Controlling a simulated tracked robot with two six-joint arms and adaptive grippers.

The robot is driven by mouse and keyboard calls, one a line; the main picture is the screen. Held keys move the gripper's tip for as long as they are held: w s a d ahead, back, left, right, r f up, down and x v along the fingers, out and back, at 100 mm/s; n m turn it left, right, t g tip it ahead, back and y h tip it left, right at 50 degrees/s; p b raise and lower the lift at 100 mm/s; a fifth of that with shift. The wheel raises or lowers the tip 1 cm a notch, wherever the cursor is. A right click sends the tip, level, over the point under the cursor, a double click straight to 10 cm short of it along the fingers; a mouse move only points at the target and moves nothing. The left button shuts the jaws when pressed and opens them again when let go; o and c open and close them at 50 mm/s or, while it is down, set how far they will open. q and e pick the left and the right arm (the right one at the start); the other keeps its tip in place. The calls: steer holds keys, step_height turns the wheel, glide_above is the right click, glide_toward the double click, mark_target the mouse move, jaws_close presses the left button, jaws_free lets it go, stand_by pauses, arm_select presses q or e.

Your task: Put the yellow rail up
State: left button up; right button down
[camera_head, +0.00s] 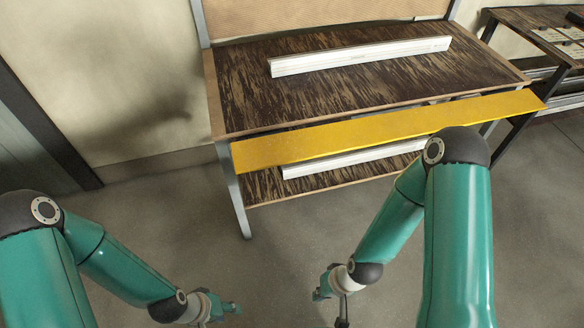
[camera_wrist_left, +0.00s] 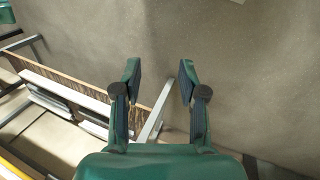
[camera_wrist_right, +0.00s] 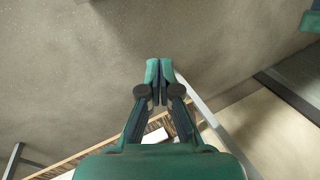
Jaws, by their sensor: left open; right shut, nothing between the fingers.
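The yellow rail (camera_head: 370,134) is a long flat bar. In the head view it runs across the front of the bench, just below the tabletop edge, with its right end higher in the picture. What holds it there cannot be told. A yellow strip, likely the same rail (camera_wrist_left: 12,168), shows at the lower left corner of the left wrist view. My left gripper (camera_head: 232,308) is open and empty, low over the floor and apart from the rail; its spread fingers (camera_wrist_left: 160,82) show in the left wrist view. My right gripper (camera_head: 320,292) is shut and empty (camera_wrist_right: 159,72), also apart from the rail.
The dark wooden bench top (camera_head: 300,105) carries a white profile (camera_head: 360,56). Another white profile (camera_head: 350,161) lies on the lower shelf (camera_head: 265,187), partly behind the yellow rail. A second table (camera_head: 545,20) stands at the right back. Grey floor (camera_head: 270,260) lies clear between my arms.

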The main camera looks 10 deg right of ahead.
arm_select(q)
steer(key=o, duration=0.3)
steer(key=shift+f, duration=0.1)
steer(key=shift+o, duration=1.4)
steer(key=shift+f+b, duration=0.35)
steer(key=shift+b, duration=0.05)
steer(key=o, duration=0.5)
step_height(320, 180, down, 3)
steer(key=b, duration=0.3)
arm_select(e)
steer(key=w+m+t+h+b, duration=0.2)
steer(key=w+m+t+b, duration=0.5)
steer(key=w+m+b, duration=0.7)
steer(key=w+r+m+t+b, duration=0.7)
steer(key=w+r+m+b, duration=0.25)
steer(key=m, duration=0.95)
steer(key=w+f+h, duration=0.1)
steer(key=w+f, duration=0.1)
steer(key=w, duration=0.8)
arm_select(q)
step_height(320, 180, down, 22)
steer(key=p, duration=0.1)
steer(key=shift+f, duration=0.15)
arm_select(e)
steer(key=shift+t, duration=0.3)
steer(key=r, duration=0.4)
steer(key=shift+s+a, duration=0.35)
